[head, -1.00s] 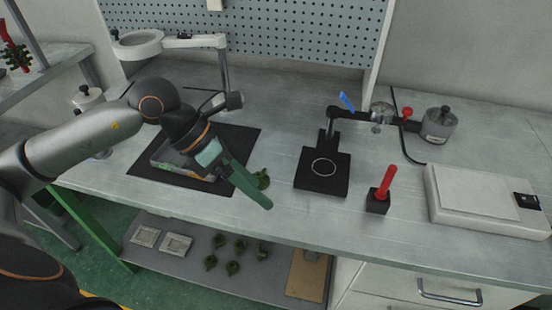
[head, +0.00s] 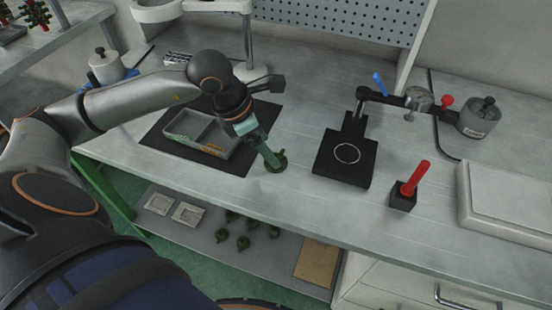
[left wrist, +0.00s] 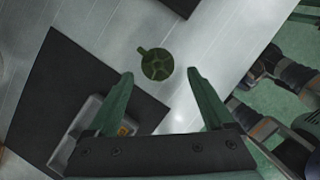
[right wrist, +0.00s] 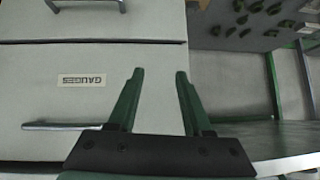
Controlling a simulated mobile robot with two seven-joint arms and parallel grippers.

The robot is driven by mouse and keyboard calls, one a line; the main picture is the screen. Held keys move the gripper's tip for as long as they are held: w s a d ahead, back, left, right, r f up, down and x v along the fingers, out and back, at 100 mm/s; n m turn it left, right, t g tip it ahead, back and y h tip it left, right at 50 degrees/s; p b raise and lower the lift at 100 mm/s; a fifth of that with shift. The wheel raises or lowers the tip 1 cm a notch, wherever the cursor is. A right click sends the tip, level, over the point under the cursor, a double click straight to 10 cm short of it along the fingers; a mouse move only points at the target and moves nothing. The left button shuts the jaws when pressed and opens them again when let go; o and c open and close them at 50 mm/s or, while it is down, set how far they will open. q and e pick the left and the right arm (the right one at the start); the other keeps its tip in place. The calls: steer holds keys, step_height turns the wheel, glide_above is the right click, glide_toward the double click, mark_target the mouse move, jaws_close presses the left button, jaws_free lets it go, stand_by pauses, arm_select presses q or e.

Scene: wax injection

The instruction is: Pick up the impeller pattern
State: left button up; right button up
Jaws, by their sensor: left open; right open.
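The impeller pattern (head: 277,161) is a small dark green finned piece on the grey bench, just right of the black mat. In the left wrist view it (left wrist: 157,64) lies flat, beyond and between the fingertips. My left gripper (head: 271,158) is over it in the head view, with its fingers pointing down and hiding part of it. The left wrist view shows this gripper (left wrist: 164,80) open, with nothing between its fingers.
A grey divided tray (head: 237,149) stands on the black mat (head: 160,139), close left of the pattern. A black stand (head: 345,171) and a red-handled tool in a black block (head: 403,197) are to the right. More green pieces (head: 243,243) lie on the lower shelf.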

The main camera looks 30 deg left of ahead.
mark_target(276, 155)
arm_select(q)
steer(key=x, duration=0.4)
steer(key=shift+w+f, duration=0.1)
steer(key=shift+w, duration=0.2)
steer(key=shift+c, duration=0.3)
steer(key=c, duration=1.2)
steer(key=shift+a, duration=0.1)
